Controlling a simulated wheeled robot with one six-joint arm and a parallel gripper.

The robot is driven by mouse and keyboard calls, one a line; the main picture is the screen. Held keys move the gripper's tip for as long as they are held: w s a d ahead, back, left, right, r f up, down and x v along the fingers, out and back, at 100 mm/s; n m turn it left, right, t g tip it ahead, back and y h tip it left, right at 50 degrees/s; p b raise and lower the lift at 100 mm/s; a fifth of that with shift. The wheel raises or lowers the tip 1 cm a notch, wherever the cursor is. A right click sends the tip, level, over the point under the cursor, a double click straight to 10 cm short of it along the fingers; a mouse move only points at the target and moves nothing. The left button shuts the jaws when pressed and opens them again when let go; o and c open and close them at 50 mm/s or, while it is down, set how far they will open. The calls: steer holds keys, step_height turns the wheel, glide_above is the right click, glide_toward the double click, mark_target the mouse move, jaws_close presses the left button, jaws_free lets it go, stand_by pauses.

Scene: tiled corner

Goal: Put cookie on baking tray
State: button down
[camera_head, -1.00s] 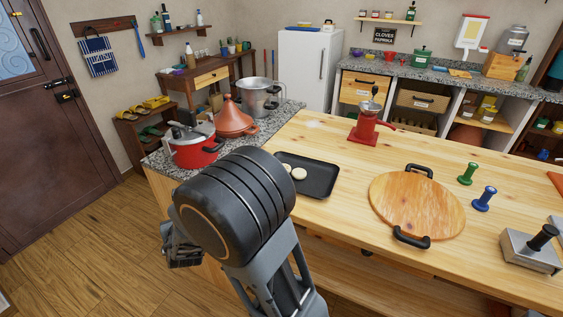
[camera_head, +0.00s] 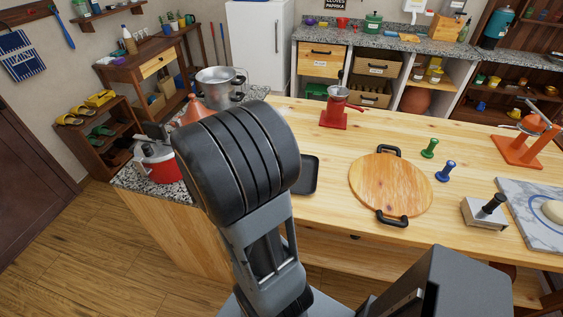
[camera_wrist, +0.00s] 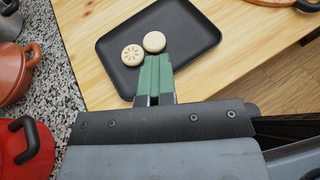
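The black baking tray (camera_head: 309,176) lies on the wooden counter. In the head view my arm hides most of it and both cookies. The wrist view shows the tray (camera_wrist: 190,35) with two pale round cookies on it. The left cookie (camera_wrist: 132,54) has a marked top, and the right cookie (camera_wrist: 154,41) is plain. My gripper (camera_wrist: 156,60) has green fingers pressed together, with nothing visible between them. In the wrist view its tips overlap the tray's near part, just below the cookies. I cannot tell whether they touch. My gripper is hidden in the head view.
A red pot (camera_head: 161,164), an orange tagine (camera_head: 193,110) and a steel pot (camera_head: 220,84) stand on the granite section left of the tray. A red grinder (camera_head: 334,108) and a round wooden board (camera_head: 390,185) are to its right. Bare counter lies between.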

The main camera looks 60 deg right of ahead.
steer(key=shift+s+d+r+m+g+y+p, duration=0.15)
steer(key=shift+s+r+m+g, duration=0.2)
steer(key=shift+s, duration=0.4)
steer(key=shift+s+d+r+m+g+y+p, duration=0.1)
steer(key=shift+s+m+g, duration=0.3)
steer(key=shift+s+g, duration=0.25)
steer(key=shift+s+d+r+m+g+y+p, duration=0.15)
steer(key=shift+s+r+m+g, duration=0.2)
steer(key=shift+s, duration=0.45)
steer(key=shift+a+f, duration=0.1)
steer(key=shift+f, duration=0.05)
